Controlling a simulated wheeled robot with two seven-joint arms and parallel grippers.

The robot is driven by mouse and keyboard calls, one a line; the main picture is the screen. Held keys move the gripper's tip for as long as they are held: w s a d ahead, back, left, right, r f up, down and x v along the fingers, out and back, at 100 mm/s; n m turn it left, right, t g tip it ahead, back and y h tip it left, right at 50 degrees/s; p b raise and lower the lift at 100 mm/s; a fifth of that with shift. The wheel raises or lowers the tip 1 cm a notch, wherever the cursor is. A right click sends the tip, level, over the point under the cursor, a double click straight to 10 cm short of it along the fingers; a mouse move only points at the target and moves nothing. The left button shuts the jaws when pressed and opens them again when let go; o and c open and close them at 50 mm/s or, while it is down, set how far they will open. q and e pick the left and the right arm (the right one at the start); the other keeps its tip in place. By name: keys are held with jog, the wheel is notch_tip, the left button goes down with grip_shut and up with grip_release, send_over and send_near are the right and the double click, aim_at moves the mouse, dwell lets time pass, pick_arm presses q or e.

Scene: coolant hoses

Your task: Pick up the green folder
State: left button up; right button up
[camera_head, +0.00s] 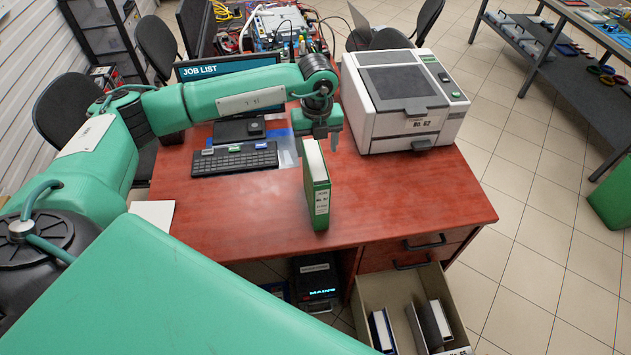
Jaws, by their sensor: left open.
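The green folder (319,199) stands upright on the red-brown desk (250,215), near its front edge, with a white label on its spine and pale pages showing at the top. My left gripper (321,143) points down just above and behind the folder's top. Its fingers are apart and it holds nothing. Whether the fingers straddle the folder's top edge I cannot tell. My right gripper is not in view.
A white printer (405,98) stands right of the folder. A black keyboard (235,159) and a JOB LIST monitor (228,67) are to the left and behind. Below, an open drawer (377,290) holds several binders. The desk's front right is clear.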

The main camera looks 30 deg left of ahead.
aim_at(315, 159)
pick_arm(q)
notch_tip(315, 159, down, 3)
jog(key=shift+r+p, duration=0.2)
jog(key=shift+p, duration=0.1)
jog(key=shift+a+f+p, duration=0.1)
jog(key=shift+f+p, duration=0.45)
jog(key=shift+p, duration=0.05)
notch_tip(315, 159, down, 3)
jog(key=shift+a+f+p, duration=0.1)
jog(key=shift+p, duration=0.85)
jog(key=shift+f, duration=0.55)
grip_shut()
jog(key=shift+w+r, duration=0.1)
